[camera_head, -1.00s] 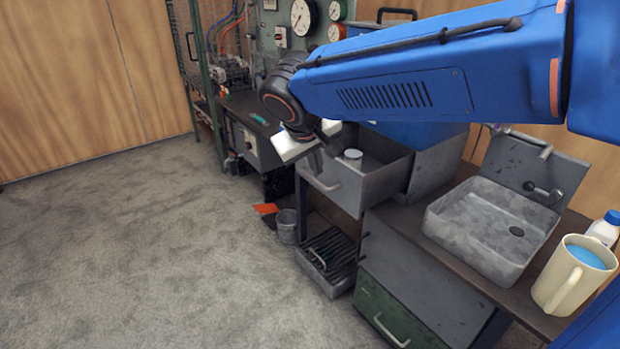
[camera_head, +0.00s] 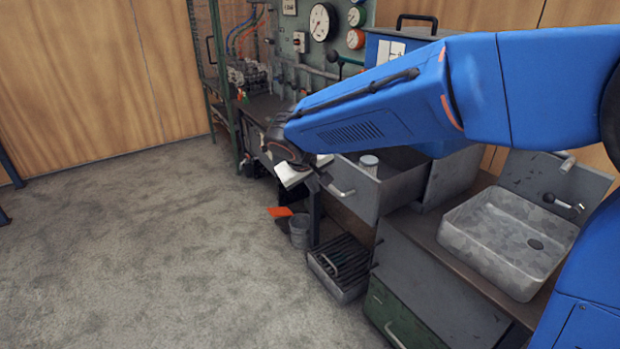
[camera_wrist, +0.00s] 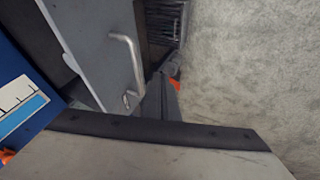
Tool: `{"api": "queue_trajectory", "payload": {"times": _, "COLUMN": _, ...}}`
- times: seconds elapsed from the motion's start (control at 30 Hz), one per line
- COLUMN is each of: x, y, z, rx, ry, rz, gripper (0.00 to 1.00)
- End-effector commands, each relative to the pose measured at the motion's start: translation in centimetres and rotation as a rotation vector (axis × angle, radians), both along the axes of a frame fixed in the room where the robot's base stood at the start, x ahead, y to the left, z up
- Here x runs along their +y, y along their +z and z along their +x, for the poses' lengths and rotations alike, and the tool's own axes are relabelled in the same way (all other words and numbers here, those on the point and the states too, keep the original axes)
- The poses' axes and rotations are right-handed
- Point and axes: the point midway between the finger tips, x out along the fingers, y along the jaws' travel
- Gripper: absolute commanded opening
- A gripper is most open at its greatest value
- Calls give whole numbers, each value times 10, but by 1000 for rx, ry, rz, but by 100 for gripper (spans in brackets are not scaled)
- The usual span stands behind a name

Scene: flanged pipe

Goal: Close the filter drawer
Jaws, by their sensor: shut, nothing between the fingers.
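The grey metal filter drawer (camera_head: 395,193) stands pulled out of its cabinet, with a small light-topped canister (camera_head: 369,164) inside. Its bar handle (camera_head: 341,191) is on the front face; the front and handle (camera_wrist: 125,62) also show in the wrist view. My gripper (camera_head: 322,184) is shut and empty, just outside the drawer front near the handle. In the wrist view, my gripper (camera_wrist: 160,92) points down beside the handle. Whether it touches the front or handle cannot be told.
A grey sink (camera_head: 510,235) is at right on the bench. Below the drawer are a tray of dark rods (camera_head: 340,268) and a bucket (camera_head: 300,232). A gauge panel (camera_head: 320,45) and a wire rack (camera_head: 222,80) stand behind. The carpet (camera_head: 140,250) at left is clear.

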Motion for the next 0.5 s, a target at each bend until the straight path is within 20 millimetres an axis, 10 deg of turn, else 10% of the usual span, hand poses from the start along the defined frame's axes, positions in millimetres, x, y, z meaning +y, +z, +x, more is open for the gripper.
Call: {"api": "queue_trajectory", "payload": {"times": 0.5, "x": -31, "y": -5, "z": 21, "rx": -1, "ry": 0, "rz": 1, "gripper": 0}}
